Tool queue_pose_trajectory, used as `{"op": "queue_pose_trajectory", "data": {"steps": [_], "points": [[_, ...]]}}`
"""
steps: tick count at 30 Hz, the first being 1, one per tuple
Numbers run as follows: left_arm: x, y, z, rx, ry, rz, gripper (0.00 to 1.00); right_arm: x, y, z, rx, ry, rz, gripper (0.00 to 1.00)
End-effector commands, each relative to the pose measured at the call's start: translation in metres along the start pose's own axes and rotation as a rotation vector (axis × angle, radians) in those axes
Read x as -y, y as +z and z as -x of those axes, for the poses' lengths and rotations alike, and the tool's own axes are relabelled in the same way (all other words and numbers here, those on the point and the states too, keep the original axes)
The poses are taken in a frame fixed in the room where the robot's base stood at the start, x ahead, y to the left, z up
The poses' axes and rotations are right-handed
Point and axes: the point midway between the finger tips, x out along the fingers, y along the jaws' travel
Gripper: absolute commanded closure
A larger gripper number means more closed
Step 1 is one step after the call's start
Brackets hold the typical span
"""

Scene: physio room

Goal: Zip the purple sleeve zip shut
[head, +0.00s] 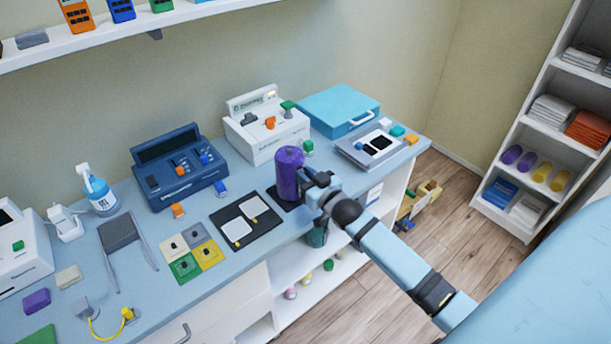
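The purple sleeve (289,173) stands upright as a cylinder on a small dark mat (275,196) at the bench's front edge. Its zip is too small to make out, and its lower right side is hidden behind my gripper. My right gripper (309,181) is at the right side of the sleeve, touching it or very close. Its fingers are dark and small here, so I cannot tell whether they are open, shut or holding a zip pull. My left gripper is not in view.
Behind the sleeve stand a white device (265,137) and a blue case (338,109). A dark blue console (176,170) is to the left. A grey device (374,149) lies at the bench's right end.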

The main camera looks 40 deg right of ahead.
Motion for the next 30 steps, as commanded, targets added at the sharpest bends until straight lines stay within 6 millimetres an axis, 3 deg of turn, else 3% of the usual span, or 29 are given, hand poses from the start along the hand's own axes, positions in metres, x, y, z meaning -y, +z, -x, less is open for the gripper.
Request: {"op": "queue_pose_trajectory", "data": {"steps": [4,12,15,26,27,30], "points": [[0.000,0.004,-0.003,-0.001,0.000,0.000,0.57,0.000,0.009,0.000,0.001,0.000,0.000,1.00],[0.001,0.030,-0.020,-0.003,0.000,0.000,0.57,0.000,0.072,0.000,0.001,0.000,-0.001,1.00],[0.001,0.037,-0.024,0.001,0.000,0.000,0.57,0.000,0.085,0.000,0.002,0.000,-0.001,1.00],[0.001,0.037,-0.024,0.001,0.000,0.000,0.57,0.000,0.091,0.001,0.005,0.000,0.000,1.00],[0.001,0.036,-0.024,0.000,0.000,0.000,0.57,0.000,0.091,0.001,0.005,0.000,0.000,0.79],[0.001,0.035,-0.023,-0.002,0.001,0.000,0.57,0.000,0.091,0.001,0.004,0.000,0.000,0.57]]}}
